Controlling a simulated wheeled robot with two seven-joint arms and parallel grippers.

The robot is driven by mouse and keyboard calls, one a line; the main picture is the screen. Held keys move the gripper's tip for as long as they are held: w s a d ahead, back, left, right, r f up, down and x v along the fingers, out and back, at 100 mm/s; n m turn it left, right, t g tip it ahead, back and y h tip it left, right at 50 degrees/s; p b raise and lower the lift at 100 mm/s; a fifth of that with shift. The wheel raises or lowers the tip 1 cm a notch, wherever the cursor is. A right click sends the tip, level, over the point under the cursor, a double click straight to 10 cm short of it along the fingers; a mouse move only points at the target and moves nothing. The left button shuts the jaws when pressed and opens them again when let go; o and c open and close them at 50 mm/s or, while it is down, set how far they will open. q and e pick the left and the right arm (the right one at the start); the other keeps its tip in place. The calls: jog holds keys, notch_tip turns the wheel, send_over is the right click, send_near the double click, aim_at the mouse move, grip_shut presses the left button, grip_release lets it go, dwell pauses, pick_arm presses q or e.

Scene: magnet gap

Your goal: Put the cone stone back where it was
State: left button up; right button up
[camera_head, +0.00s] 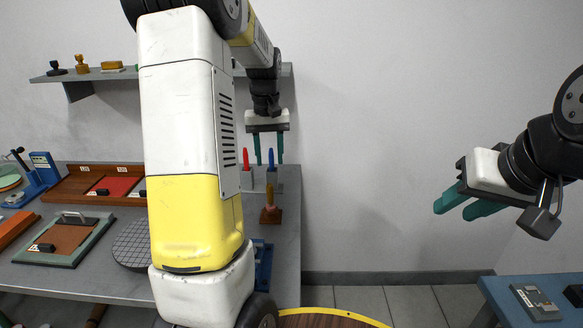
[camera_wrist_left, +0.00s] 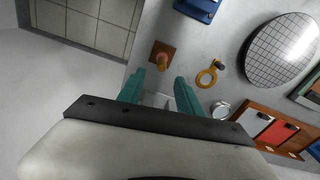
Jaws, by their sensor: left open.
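I cannot tell for sure which thing is the cone stone. A brown square base with a narrow orange-brown upright (camera_head: 270,213) stands near the bench's right edge; it also shows just beyond my left fingertips in the left wrist view (camera_wrist_left: 162,56). Behind it, a red pointed upright (camera_head: 245,159) and a blue one (camera_head: 270,160) stand on grey blocks. My left gripper (camera_head: 269,163) points down, open and empty, with the blue upright between its fingers in the picture; its fingers also show in the left wrist view (camera_wrist_left: 159,77). My right gripper (camera_head: 452,211) is open and empty, away from the bench.
The grey bench (camera_head: 288,235) also holds a round gridded plate (camera_head: 131,245), a red-lined tray (camera_head: 75,184) and a framed brown board (camera_head: 68,240). A yellow ring (camera_wrist_left: 206,77) lies near the left fingers. A wall shelf (camera_head: 110,74) holds small items. My left arm hides mid-bench.

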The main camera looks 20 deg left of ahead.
pick_arm(q)
jog(key=s+d+r+m+t, duration=0.1)
jog(key=s+d+r+t, duration=0.1)
jog(key=s+d, duration=0.2)
jog(key=s+d+r+m+t+h, duration=0.1)
jog(key=s+d+r+m+t, duration=0.1)
jog(key=s, duration=0.9)
jog(key=s+d+r+m+t+h, duration=0.1)
jog(key=s+d+r+m, duration=0.1)
jog(key=s+d+r, duration=0.2)
jog(key=s+d, duration=0.2)
jog(key=s, duration=0.2)
jog(key=shift+d+t, duration=0.25)
jog(key=shift+t, duration=0.15)
jog(key=shift+s+a+r, duration=0.1)
